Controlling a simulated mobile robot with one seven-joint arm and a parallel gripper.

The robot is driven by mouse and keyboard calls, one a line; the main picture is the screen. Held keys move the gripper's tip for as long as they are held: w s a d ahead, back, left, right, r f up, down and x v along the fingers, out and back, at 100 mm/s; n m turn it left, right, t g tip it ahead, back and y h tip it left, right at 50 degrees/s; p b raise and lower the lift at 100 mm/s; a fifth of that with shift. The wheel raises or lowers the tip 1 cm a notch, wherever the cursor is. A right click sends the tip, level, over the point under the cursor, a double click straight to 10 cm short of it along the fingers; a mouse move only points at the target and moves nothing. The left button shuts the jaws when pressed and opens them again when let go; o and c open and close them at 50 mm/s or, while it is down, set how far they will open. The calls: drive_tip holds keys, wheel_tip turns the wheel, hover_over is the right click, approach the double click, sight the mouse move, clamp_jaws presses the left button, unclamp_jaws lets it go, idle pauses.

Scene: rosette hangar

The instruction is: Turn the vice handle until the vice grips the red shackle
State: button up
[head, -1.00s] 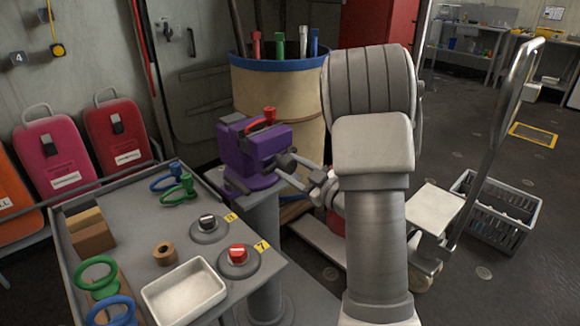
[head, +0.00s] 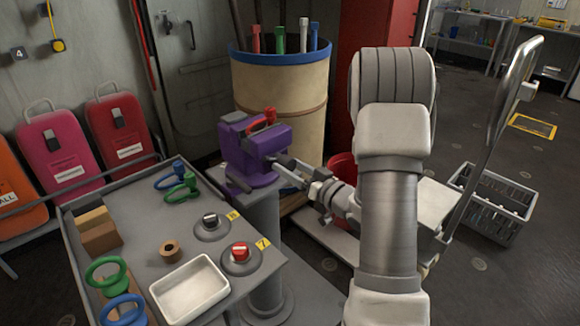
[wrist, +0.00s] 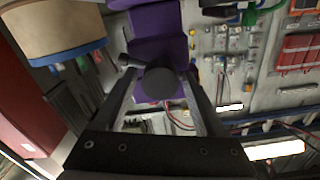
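The purple vice (head: 258,155) stands on a grey pedestal beside the bench. The red shackle (head: 263,120) sits at the top of its jaws; any gap there is too small to tell. In the wrist view, the vice (wrist: 158,45) lies ahead, with its dark round handle hub (wrist: 160,85) and a short bar end (wrist: 127,60) at the left. My gripper (wrist: 160,78) is open, with one finger on each side of the hub and visible space beside it. In the head view, my gripper (head: 292,172) reaches the vice's right side, hiding most of the handle.
The bench (head: 140,230) at the left holds green and blue shackles, a white tray (head: 188,290) and two knobs. A blue-rimmed barrel (head: 280,95) stands behind the vice. A grey crate (head: 492,210) is on the floor at the right.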

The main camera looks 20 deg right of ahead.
drive_tip(key=b+v, duration=0.1)
drive_tip(key=v, duration=0.6)
idle(0.5)
drive_tip(key=shift+r, duration=0.15)
